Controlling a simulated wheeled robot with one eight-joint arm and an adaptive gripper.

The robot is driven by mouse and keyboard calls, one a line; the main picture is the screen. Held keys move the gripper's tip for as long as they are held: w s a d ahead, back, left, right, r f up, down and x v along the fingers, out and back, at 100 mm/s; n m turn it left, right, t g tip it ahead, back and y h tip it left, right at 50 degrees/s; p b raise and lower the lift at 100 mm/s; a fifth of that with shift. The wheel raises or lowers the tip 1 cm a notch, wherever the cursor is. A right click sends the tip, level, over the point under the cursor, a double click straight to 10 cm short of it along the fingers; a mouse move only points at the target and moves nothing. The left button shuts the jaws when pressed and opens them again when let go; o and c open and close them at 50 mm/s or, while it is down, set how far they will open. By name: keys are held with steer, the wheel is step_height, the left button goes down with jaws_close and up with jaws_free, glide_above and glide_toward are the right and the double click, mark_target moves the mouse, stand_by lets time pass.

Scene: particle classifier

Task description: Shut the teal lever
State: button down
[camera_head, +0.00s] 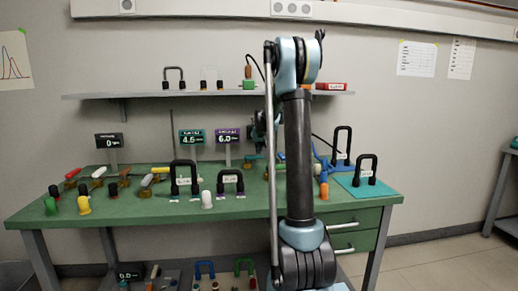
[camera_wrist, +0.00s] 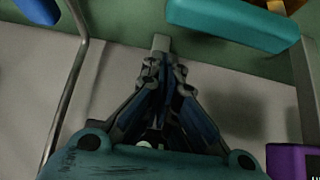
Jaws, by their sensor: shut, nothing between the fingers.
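The teal lever (camera_wrist: 232,22) shows in the wrist view as a thick rounded teal bar at the upper right, with a yellow-brown part beside its far end. A small teal piece (camera_head: 249,157), likely the same lever, shows in the head view near the back of the green bench, partly hidden by my arm. My gripper (camera_wrist: 160,55) is shut and empty in the wrist view. Its tips are left of the lever and look apart from it.
Red, white and orange-handled levers sit at the left, and black-handled weights (camera_head: 183,176) in front. A blue object (camera_wrist: 38,10) and a thin metal rod (camera_wrist: 78,85) lie left of my gripper.

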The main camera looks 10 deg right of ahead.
mark_target(254, 159)
steer(key=shift+s+r, duration=0.15)
steer(key=shift+s, duration=1.85)
steer(key=shift+s+d, duration=0.1)
steer(key=shift+d, duration=0.15)
